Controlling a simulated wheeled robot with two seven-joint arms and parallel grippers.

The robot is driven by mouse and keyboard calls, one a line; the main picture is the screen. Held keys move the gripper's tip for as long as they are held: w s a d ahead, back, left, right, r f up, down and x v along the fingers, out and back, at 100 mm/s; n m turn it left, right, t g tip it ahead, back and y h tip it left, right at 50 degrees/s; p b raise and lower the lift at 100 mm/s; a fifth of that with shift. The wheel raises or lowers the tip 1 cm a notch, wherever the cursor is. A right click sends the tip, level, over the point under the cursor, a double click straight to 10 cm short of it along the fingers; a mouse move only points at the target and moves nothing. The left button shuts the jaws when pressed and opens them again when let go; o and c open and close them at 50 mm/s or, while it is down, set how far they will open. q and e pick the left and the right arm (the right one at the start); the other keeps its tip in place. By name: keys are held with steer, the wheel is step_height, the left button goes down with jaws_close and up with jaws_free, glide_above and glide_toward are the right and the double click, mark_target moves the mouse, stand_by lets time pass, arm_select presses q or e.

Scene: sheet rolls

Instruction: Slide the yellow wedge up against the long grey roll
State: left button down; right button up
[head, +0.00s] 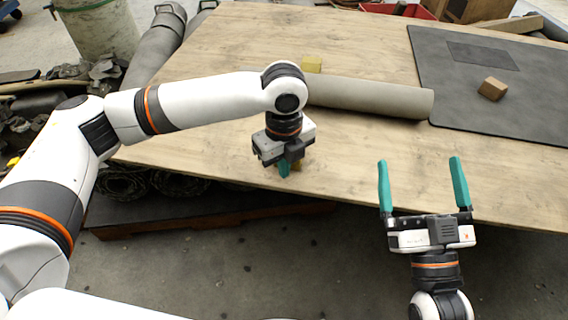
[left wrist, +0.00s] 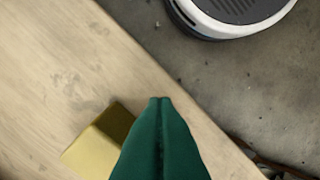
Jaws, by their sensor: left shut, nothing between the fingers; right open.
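The long grey roll (head: 370,97) lies on the wooden table, its left end hidden behind my left arm. A yellow wedge (head: 297,165) shows partly behind my left gripper near the table's front edge, apart from the roll. In the left wrist view the yellow wedge (left wrist: 93,152) lies beside the fingers, partly covered by them; I cannot tell whether they touch it. My left gripper (head: 284,171) is shut and empty, pointing down; its fingers also show in the left wrist view (left wrist: 160,102). My right gripper (head: 419,161) is open and empty by the front edge.
Another yellow block (head: 311,64) stands behind the roll. A dark mat (head: 450,90) at the right bears a brown block (head: 492,88) and a darker rectangle (head: 483,55).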

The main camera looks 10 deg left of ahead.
arm_select(q)
steer(key=shift+w, duration=0.15)
stand_by(0.6)
steer(key=shift+w, duration=0.25)
steer(key=shift+w+p, duration=0.8)
steer(key=shift+w, duration=0.45)
arm_select(e)
steer(key=shift+w+d+f+g+h, duration=0.1)
steer(key=shift+w+f+g+h, duration=0.15)
steer(key=shift+f+g, duration=0.5)
steer(key=shift+w+d+f+g+h, duration=0.1)
steer(key=shift+f+g+h, duration=0.1)
steer(key=shift+f+g, duration=0.6)
steer(key=shift+w+d+f+g+h, duration=0.1)
steer(key=shift+w+f+g+h, duration=0.25)
steer(key=shift+f, duration=0.65)
steer(key=shift+s+f, duration=0.1)
steer(key=shift+s, duration=0.05)
arm_select(q)
steer(key=shift+w, duration=0.15)
arm_select(e)
steer(key=shift+f, duration=0.1)
arm_select(q)
steer(key=shift+w+p, duration=0.35)
steer(key=shift+w, duration=0.55)
arm_select(e)
steer(key=f, duration=0.1)
steer(key=f+g, duration=0.2)
steer(key=shift+s+d+h, duration=0.25)
steer(key=shift+d+h, duration=0.05)
